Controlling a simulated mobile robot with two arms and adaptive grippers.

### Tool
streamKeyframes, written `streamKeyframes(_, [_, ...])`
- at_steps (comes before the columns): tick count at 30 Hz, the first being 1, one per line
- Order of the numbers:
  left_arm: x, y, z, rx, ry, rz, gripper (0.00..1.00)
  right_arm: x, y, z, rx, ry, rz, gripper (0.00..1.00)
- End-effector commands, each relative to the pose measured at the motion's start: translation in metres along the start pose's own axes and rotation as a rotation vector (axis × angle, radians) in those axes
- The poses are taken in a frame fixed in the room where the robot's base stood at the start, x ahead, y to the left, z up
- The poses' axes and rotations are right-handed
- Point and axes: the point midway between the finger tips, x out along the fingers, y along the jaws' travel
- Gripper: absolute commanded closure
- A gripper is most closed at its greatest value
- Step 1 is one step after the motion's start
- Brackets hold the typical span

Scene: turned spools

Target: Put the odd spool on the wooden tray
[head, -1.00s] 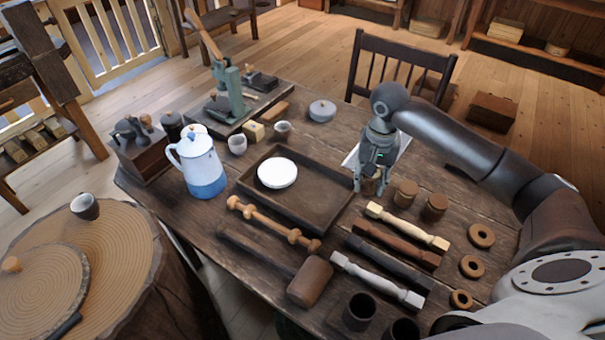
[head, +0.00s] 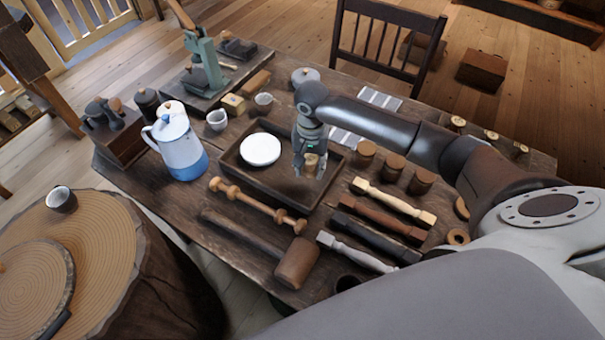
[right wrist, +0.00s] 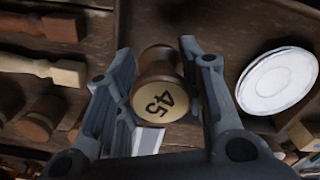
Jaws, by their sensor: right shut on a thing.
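My right gripper (head: 309,173) is shut on a spool (head: 311,160) over the right part of the dark wooden tray (head: 272,181). Three similar brown spools (head: 366,153), (head: 393,166), (head: 421,181) stand in a row right of the tray. My left gripper is out of view.
Turned spindles (head: 392,202) lie right of the tray. A mallet (head: 295,263) and a knobbed rod (head: 256,203) lie in front. A blue-white pot (head: 180,147) stands left. Small cups and a green press (head: 205,70) are behind.

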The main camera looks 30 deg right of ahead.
Motion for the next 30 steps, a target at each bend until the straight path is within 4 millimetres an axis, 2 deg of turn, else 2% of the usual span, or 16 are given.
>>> streamKeyframes(3, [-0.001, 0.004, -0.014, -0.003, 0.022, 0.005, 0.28, 0.01, -0.009, 0.003, 0.0, 0.0, -0.001, 0.84])
streamKeyframes(6, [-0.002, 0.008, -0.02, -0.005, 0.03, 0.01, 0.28, 0.015, -0.013, 0.004, 0.0, 0.0, -0.001, 0.84])
streamKeyframes(9, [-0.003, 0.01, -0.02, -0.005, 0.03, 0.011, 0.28, 0.026, -0.02, 0.008, -0.002, 0.0, 0.0, 0.84])
streamKeyframes(15, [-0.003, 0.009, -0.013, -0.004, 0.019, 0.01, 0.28, 0.052, -0.018, 0.007, 0.0, 0.001, 0.001, 0.84])
streamKeyframes(26, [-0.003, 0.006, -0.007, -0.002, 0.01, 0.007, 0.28, 0.055, -0.018, 0.007, 0.0, 0.001, 0.0, 0.84])
streamKeyframes(27, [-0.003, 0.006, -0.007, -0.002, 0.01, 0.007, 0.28, 0.056, -0.018, 0.006, -0.001, 0.002, 0.0, 0.61])
streamKeyframes(30, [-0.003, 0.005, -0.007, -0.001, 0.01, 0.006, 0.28, 0.055, -0.018, 0.006, -0.001, 0.002, 0.0, 0.48])
